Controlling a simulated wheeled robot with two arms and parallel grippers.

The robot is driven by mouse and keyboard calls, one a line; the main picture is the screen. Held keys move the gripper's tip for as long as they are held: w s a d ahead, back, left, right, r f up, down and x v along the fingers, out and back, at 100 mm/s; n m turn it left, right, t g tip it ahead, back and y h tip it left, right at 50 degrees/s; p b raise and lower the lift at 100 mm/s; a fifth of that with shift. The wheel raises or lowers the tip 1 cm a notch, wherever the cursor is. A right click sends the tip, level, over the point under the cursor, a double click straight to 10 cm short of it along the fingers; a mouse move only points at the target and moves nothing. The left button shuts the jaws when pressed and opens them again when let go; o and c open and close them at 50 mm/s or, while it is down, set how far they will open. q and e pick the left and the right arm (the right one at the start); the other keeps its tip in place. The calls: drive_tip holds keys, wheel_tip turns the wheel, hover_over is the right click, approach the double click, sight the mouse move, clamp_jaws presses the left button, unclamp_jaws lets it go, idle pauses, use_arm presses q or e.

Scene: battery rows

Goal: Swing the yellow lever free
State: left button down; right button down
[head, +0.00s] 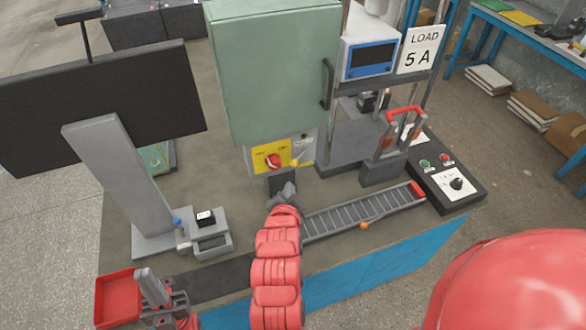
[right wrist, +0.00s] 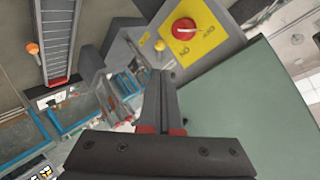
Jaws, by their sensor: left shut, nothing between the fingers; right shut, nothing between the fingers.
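The yellow lever (head: 294,162) has a small ball end and sits beside a red knob (head: 273,160) on the yellow and grey panel under the green cabinet. In the right wrist view the lever's yellow ball (right wrist: 160,45) shows just beyond my right fingertips (right wrist: 158,72). My right gripper (head: 287,188) is shut and empty, just below the lever in the head view. I cannot tell whether it touches the lever. My left gripper (head: 152,285) is shut and empty, low at the left near the red tray.
The green cabinet (head: 275,75) stands above the panel. A grey ladder-like rail (head: 365,208) with an orange ball (head: 364,225) runs to the right. A red tray (head: 117,300) lies at lower left. A black control box (head: 450,190) and a dark monitor (head: 60,110) flank the work area.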

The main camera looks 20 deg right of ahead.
drive_tip(key=b, duration=0.9)
approach(294, 165)
drive_tip(key=p+x, duration=0.3)
drive_tip(key=x, duration=0.3)
drive_tip(key=shift+w+d+r, duration=0.1)
drive_tip(key=shift+r, duration=0.05)
drive_tip(key=shift+w+d+f, duration=0.1)
drive_tip(key=shift+w+f, duration=0.15)
drive_tip(key=shift+w, duration=0.05)
